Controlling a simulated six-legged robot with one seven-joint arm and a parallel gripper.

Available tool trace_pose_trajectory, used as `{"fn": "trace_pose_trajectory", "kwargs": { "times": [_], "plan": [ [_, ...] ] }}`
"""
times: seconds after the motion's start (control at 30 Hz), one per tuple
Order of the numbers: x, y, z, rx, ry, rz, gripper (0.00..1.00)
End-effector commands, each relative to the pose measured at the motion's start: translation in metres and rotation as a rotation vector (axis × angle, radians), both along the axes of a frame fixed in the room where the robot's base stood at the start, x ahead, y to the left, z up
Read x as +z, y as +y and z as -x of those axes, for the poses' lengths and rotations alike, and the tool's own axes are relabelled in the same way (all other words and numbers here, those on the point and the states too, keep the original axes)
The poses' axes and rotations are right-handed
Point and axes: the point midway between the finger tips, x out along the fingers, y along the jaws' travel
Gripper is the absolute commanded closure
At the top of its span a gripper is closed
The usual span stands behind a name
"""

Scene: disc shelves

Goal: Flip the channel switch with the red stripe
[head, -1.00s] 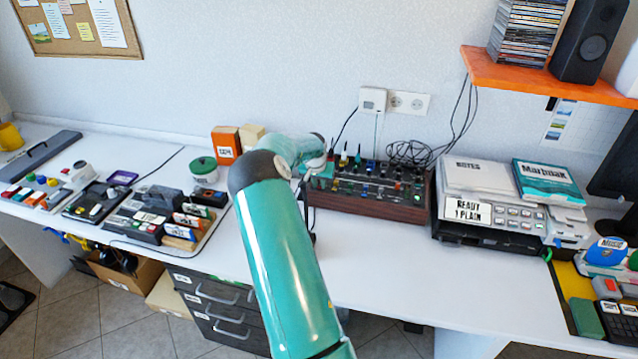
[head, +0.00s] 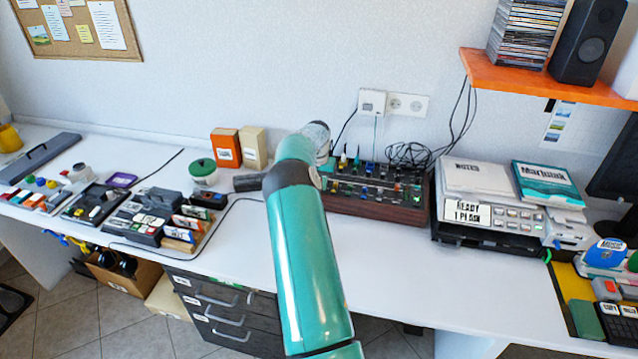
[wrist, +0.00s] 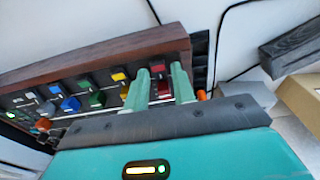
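A channel panel with a dark wooden edge (head: 380,208) stands on the desk right of my arm in the head view. In the wrist view the panel's wooden edge (wrist: 100,65) runs diagonally, with rows of white, blue, green, yellow and red coloured switches. A red-marked switch (wrist: 159,68) lies at the panel's end, between the two green fingers of my gripper (wrist: 161,70). The fingers are apart, with a gap on view between them; whether they touch the switch I cannot tell. In the head view my arm hides the gripper and the panel's left end.
A black cable (wrist: 225,30) runs beside the panel. A dark block (head: 247,183) and two boxes, one orange (head: 226,147), stand to the left. A grey device with books (head: 488,212) stands close on the right.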

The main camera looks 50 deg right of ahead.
Motion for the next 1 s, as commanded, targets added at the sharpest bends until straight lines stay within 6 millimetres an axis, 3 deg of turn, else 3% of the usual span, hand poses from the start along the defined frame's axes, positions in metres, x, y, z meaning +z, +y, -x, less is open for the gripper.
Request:
{"fn": "trace_pose_trajectory", "kwargs": {
  "times": [0.23, 0.37, 0.8, 1.0],
  "plan": [
    [0.002, -0.001, 0.0, 0.0, -0.001, 0.002, 0.75],
    [0.014, 0.0, 0.0, 0.0, -0.002, 0.004, 0.75],
    [0.105, 0.009, 0.004, -0.001, -0.002, 0.002, 0.75],
    [0.132, 0.011, 0.005, 0.0, -0.002, 0.001, 0.75]
  ]
}}
